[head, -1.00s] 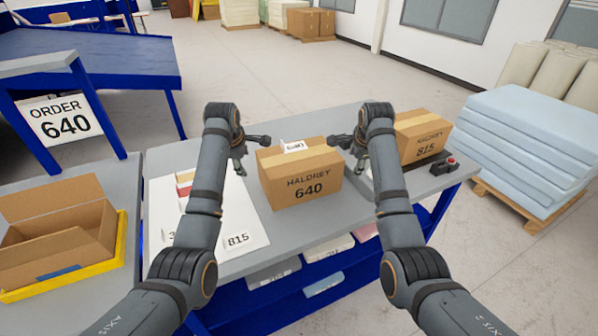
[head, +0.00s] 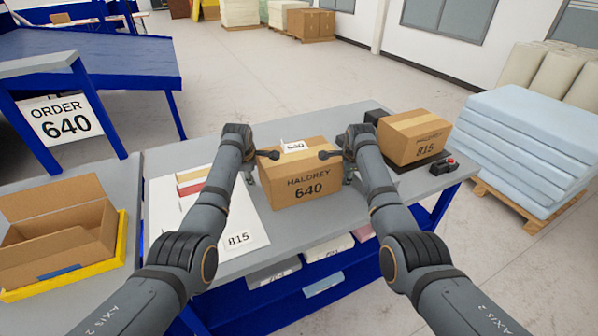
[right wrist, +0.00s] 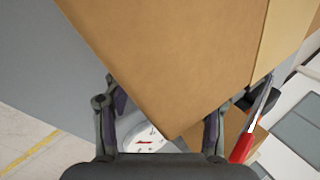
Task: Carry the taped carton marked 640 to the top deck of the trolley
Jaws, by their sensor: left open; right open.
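The taped carton marked 640 (head: 316,191) stands upright on the grey bench, with a tan tape strip and a white label on top. It also fills the upper middle of the right wrist view (right wrist: 170,60). My left gripper (head: 259,165) is open at the carton's left end. My right gripper (head: 337,166) is open at its right end, and its two spread fingers (right wrist: 160,122) show below the carton in the right wrist view. I cannot tell whether either touches the carton. A blue deck (head: 90,60) with an ORDER 640 sign (head: 60,119) stands at the upper left; I cannot tell whether it is the trolley.
A carton marked 815 (head: 414,137) sits on a dark plate right of the 640 carton. A white sheet with several items (head: 205,215) lies left. An open carton (head: 62,228) sits in a yellow tray (head: 118,255). Pale blue foam slabs (head: 530,140) are stacked at right.

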